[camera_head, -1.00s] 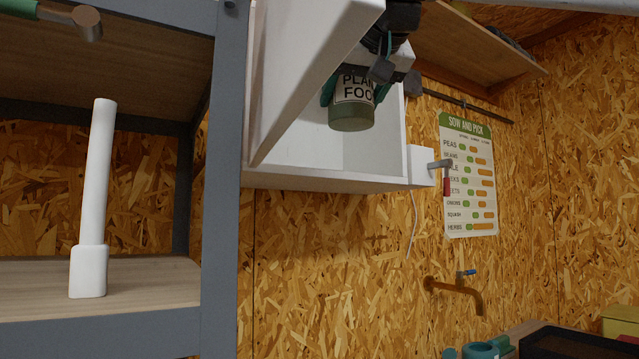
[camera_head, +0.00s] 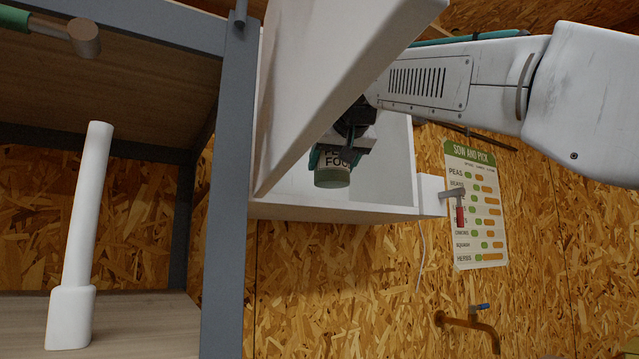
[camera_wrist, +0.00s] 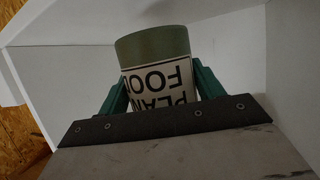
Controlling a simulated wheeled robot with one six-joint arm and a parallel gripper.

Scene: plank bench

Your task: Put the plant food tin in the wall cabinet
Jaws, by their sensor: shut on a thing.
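The plant food tin (camera_head: 333,170) is green with a white label lettered in black. My gripper (camera_head: 338,158) is shut on it, with a green finger on each side. In the head view the tin is upright in the opening of the white wall cabinet (camera_head: 340,211), above its floor; whether it touches the floor is hard to tell. The cabinet door (camera_head: 345,75) stands open and hides part of the inside. In the wrist view the tin (camera_wrist: 155,75) sits between the fingers (camera_wrist: 160,95), with white cabinet walls (camera_wrist: 235,45) around it.
A grey-framed shelf unit (camera_head: 222,200) stands left of the cabinet, holding a white upright object (camera_head: 82,240) and a hammer (camera_head: 75,35). A poster (camera_head: 478,205) and tap (camera_head: 465,320) are further right.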

